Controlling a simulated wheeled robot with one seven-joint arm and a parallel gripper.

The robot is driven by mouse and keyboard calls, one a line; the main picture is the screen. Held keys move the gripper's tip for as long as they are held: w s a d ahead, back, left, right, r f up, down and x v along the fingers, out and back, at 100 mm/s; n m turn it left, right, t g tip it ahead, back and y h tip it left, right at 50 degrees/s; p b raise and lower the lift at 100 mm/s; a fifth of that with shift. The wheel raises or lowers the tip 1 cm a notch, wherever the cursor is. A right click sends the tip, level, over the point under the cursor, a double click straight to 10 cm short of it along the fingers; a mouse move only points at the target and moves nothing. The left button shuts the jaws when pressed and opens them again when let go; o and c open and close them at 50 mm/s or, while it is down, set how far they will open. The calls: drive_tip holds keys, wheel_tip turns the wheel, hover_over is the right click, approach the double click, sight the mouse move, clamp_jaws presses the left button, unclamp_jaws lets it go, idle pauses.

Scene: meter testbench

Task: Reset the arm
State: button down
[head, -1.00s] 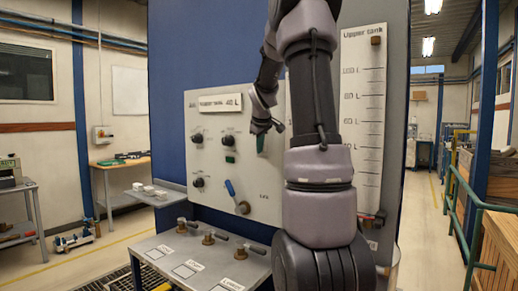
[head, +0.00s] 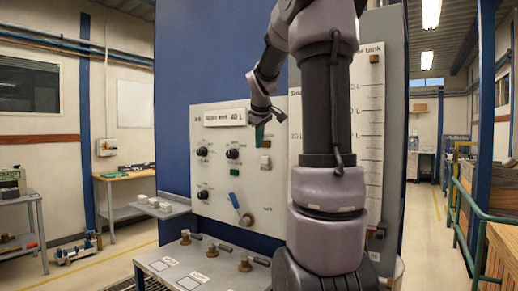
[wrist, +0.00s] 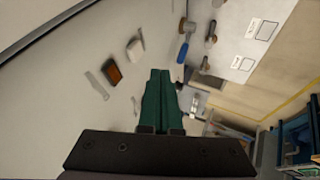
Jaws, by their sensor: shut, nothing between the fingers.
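My gripper (head: 260,136) is in front of the white control panel (head: 218,172), in the upper part near its right side, with nothing held. In the wrist view its two green fingers (wrist: 157,92) lie together, shut and empty. My arm rises at the right and covers part of the panel and the tank scale. In the wrist view an orange switch (wrist: 114,74) and the blue handle (wrist: 183,52) show near the fingers.
A bench (head: 160,262) with several brass valves (head: 246,263) stands below the panel. A small grey shelf (head: 170,209) with white blocks juts out left. The tank scale (head: 372,120) is partly behind my arm. A green railing (head: 455,215) runs at the right.

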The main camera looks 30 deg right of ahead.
idle(0.5)
drive_tip(key=s+a+f+m+y, duration=0.2)
drive_tip(key=s+a+f+m, duration=0.1)
drive_tip(key=s+a, duration=0.7)
drive_tip(key=s+a+f+m+y, duration=0.3)
drive_tip(key=s+a+m, duration=0.2)
drive_tip(key=s+a, duration=0.6)
drive_tip(key=s, duration=0.4)
drive_tip(key=shift+s, duration=0.2)
